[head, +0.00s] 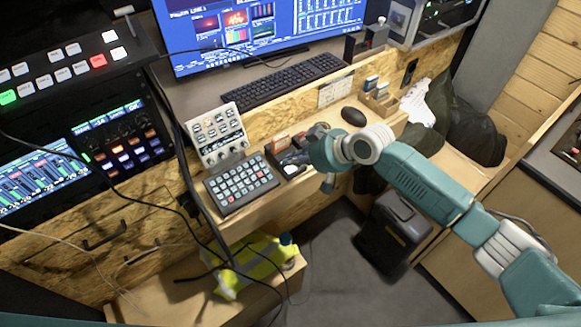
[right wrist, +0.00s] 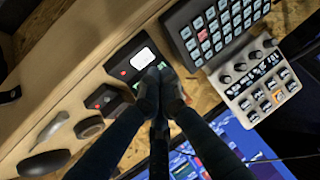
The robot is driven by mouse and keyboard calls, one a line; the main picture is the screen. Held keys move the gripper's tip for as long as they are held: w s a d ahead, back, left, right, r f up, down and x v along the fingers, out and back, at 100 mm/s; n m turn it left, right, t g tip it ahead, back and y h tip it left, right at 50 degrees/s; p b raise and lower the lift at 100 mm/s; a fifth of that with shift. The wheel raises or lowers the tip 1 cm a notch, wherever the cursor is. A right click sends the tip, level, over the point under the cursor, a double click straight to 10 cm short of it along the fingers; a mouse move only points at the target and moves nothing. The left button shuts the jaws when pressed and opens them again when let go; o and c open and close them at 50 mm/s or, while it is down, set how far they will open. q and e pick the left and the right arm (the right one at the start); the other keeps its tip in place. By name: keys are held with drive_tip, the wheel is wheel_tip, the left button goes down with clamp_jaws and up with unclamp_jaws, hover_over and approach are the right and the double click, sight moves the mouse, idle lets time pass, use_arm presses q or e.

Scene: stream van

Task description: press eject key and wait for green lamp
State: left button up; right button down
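A small dark device with a white label or screen (right wrist: 143,59) sits on the wooden desk. A red spot (right wrist: 123,73) shows on its face, and small green marks show beside my fingertips. My right gripper (right wrist: 160,76) has its fingertips close together, over or against the edge of this device; I cannot tell if they touch it. The fingers hide part of its face, so I cannot make out the eject key. In the head view my right gripper (head: 318,163) is over the desk, just right of the keypad. My left gripper is not in view.
A keypad (head: 241,184) and a light control panel (head: 215,135) stand left of the right gripper. A black keyboard (head: 297,79) lies behind, a mouse (head: 353,116) to the right. A second small dark box (right wrist: 107,98) sits close by. A yellow vest (head: 250,265) lies below.

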sight(293, 169)
drive_tip(key=shift+f, duration=0.45)
drive_tip(key=shift+f+b, duration=0.3)
drive_tip(key=shift+f, duration=0.1)
idle(0.8)
drive_tip(key=shift+r, duration=0.1)
drive_tip(key=shift+r+p, duration=0.75)
drive_tip(key=shift+p, duration=0.1)
wheel_tip(293, 169, up, 5)
drive_tip(key=p, duration=0.4)
drive_tip(key=shift+p, duration=0.4)
